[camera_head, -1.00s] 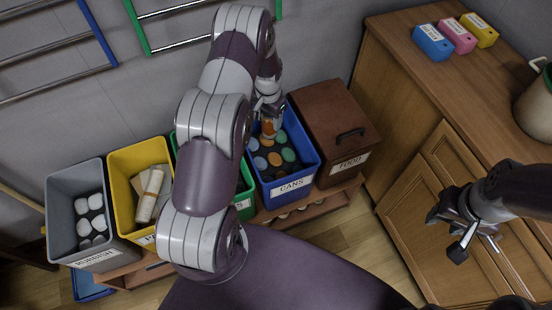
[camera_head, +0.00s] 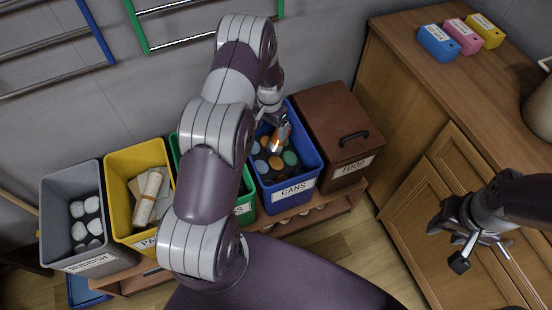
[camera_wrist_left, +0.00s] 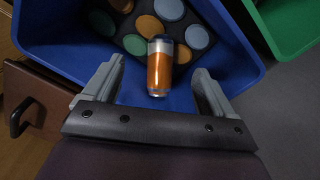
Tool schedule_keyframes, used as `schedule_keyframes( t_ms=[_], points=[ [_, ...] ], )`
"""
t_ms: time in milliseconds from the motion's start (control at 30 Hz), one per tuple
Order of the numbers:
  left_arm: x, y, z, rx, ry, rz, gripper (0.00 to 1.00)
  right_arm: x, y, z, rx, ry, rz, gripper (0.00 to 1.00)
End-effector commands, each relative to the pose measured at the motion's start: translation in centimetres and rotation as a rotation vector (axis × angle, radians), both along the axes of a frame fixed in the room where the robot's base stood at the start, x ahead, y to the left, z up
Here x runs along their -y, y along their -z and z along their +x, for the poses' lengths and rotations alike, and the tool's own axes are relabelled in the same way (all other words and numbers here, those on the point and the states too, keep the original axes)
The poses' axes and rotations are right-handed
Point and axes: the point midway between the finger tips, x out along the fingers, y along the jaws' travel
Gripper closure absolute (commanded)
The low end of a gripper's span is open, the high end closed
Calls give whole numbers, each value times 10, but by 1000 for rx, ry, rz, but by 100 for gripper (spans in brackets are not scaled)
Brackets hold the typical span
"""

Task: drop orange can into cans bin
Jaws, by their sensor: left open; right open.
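The orange can (camera_wrist_left: 160,67), with a silver band and dark end, shows in the left wrist view between and beyond the open fingers of my left gripper (camera_wrist_left: 158,88). Gaps show between the can and both fingers. The blue cans bin (camera_head: 313,162) stands below, with several orange, blue and green can tops inside. In the head view my left gripper (camera_head: 278,122) is over the bin's opening, and the orange can (camera_head: 277,141) shows just below it, partly hidden. My right gripper (camera_head: 470,245) is open and empty in front of the wooden cabinet.
A brown FOOD box (camera_head: 330,115) stands right of the cans bin. A green bin (camera_head: 246,208), yellow bin (camera_head: 125,160) and grey rubbish bin (camera_head: 60,180) stand to the left. The wooden cabinet (camera_head: 400,95) is at the right, with small coloured boxes on top.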

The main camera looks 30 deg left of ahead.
Motion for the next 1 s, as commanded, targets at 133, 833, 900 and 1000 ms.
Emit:
schedule_keyframes(
  t_ms=[133, 833, 900, 1000],
  points=[
    [0, -37, 1, 4, 0, 1, 15, 0, -7, 0, 0, 0, 0, 57],
    [0, -121, 0, 1, 0, 0, 15, 0, -15, 0, 0, 0, 0, 57],
    [0, -121, 0, 1, 0, 0, 15, 0, -15, 0, 0, 0, 0, 57],
    [0, -121, 0, 1, 0, 0, 15, 0, -15, 0, 0, 0, 0, 57]
  ],
)
